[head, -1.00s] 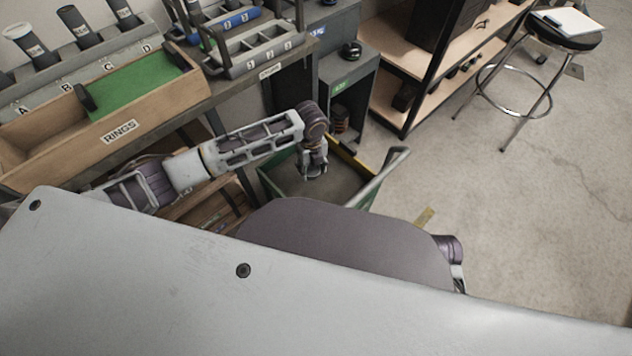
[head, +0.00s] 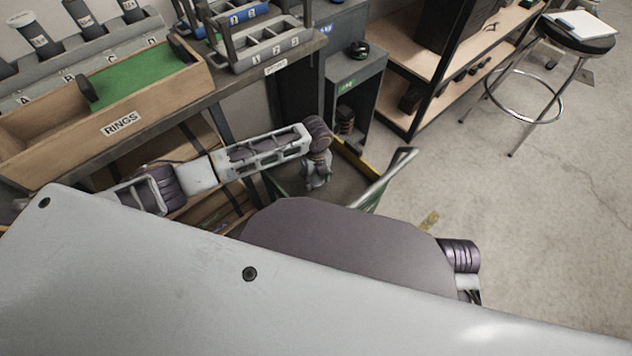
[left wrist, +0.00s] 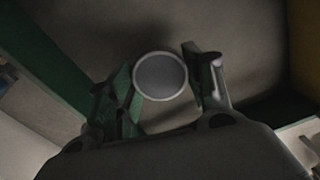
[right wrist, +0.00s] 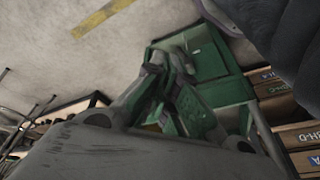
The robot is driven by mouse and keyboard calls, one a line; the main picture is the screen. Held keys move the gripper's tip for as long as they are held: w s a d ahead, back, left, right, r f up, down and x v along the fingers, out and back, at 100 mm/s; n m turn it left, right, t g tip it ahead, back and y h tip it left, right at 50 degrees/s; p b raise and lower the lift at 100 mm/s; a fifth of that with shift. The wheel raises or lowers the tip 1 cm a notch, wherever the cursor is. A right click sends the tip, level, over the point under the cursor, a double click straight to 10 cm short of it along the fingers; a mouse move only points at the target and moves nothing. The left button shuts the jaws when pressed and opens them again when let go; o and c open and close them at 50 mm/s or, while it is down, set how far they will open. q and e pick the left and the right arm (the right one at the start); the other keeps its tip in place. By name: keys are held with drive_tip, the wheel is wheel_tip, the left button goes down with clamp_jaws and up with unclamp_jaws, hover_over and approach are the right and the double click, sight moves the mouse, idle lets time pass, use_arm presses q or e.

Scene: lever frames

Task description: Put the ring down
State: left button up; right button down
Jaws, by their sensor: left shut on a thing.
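The ring (left wrist: 160,76), a round piece with a pale rim and grey centre, sits between the two fingers of my left gripper (left wrist: 166,88) in the left wrist view. My left gripper is shut on it. In the head view my left gripper (head: 318,180) hangs over the green-walled cart (head: 284,182); the ring cannot be made out there. The left wrist view shows a grey floor behind the ring and a green wall at left. My right gripper (right wrist: 167,62) shows in the right wrist view, its fingers close together against green parts; its opening is unclear.
A dark ring-like item (head: 358,49) lies on the grey cabinet (head: 352,75). Shelves (head: 425,62) and a stool (head: 566,45) stand right; open floor lies between.

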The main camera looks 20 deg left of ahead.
sight(316, 178)
use_arm(q)
drive_tip(key=shift+f, duration=0.55)
drive_tip(key=shift+f+b, duration=0.5)
drive_tip(key=shift+f, duration=0.8)
use_arm(e)
drive_tip(key=shift+s+a+r, duration=0.15)
drive_tip(key=shift+s+r, duration=0.1)
drive_tip(key=shift+r, duration=0.35)
use_arm(q)
drive_tip(key=o, duration=1.1)
drive_tip(key=shift+o, duration=0.2)
use_arm(e)
drive_tip(key=shift+w+r, duration=0.15)
drive_tip(key=shift+w, duration=0.15)
drive_tip(key=shift+w+r+t, duration=0.1)
drive_tip(key=shift+t, duration=0.2)
